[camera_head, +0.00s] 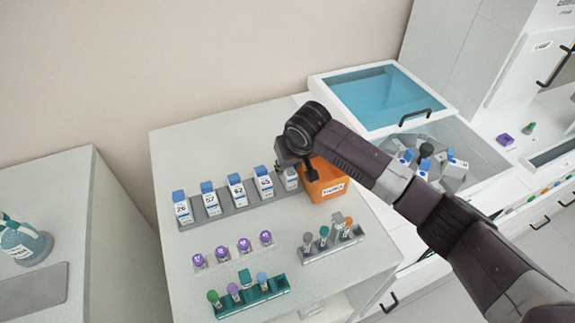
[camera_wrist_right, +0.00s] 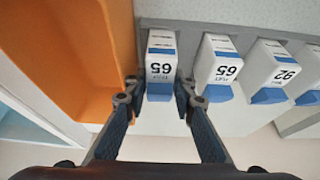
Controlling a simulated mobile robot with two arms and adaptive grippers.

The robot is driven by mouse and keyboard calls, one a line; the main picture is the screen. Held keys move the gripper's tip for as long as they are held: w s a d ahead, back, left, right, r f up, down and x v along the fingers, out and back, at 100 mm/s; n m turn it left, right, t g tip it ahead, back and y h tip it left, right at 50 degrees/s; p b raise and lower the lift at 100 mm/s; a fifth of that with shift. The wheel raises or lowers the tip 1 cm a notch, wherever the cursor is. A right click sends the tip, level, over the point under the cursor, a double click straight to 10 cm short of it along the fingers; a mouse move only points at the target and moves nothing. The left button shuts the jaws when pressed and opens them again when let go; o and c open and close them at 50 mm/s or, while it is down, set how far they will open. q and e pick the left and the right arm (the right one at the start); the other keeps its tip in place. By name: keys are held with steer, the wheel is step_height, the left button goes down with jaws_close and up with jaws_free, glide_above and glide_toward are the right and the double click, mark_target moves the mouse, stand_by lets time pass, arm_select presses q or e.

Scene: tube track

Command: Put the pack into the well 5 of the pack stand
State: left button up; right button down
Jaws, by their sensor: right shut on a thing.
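My right gripper (camera_head: 295,163) is over the stand's right end, shut on another pack (camera_head: 290,180). My left gripper is out of view.
An orange bin (camera_head: 326,182) stands close beside the right end of the stand. Purple-capped items (camera_head: 232,248), a teal rack (camera_head: 250,297) and a grey tube rack (camera_head: 332,244) are in front.

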steer(key=shift+d, duration=0.15)
steer(key=c, duration=1.5)
jaws_free()
steer(key=shift+c, duration=0.2)
steer(key=shift+w+d, duration=0.1)
steer(key=shift+w, duration=0.05)
steer(key=shift+r, duration=0.3)
steer(key=v, duration=1.1)
steer(key=shift+s+a+r, duration=0.15)
steer(key=shift+s+a, duration=0.2)
steer(key=shift+s, duration=0.15)
